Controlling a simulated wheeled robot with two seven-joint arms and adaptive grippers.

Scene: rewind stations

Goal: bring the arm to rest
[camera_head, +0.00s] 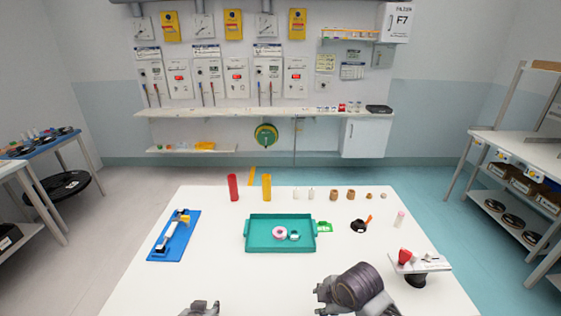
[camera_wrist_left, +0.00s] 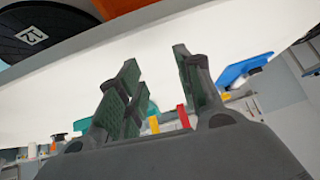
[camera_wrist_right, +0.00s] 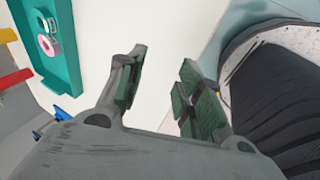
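My right gripper (camera_head: 322,296) shows at the bottom of the head view, right of centre and in front of the teal tray (camera_head: 247,240). In the right wrist view its fingers (camera_wrist_right: 160,88) are apart with nothing between them. My left gripper (camera_head: 204,308) shows only by its tip at the bottom edge of the head view. In the left wrist view its fingers (camera_wrist_left: 155,90) are spread and empty. A pink ring (camera_head: 279,232) and a white-and-teal ring (camera_head: 294,236) lie in the tray, away from both grippers.
A dark ribbed surface (camera_wrist_right: 285,85) is close beside the right gripper.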

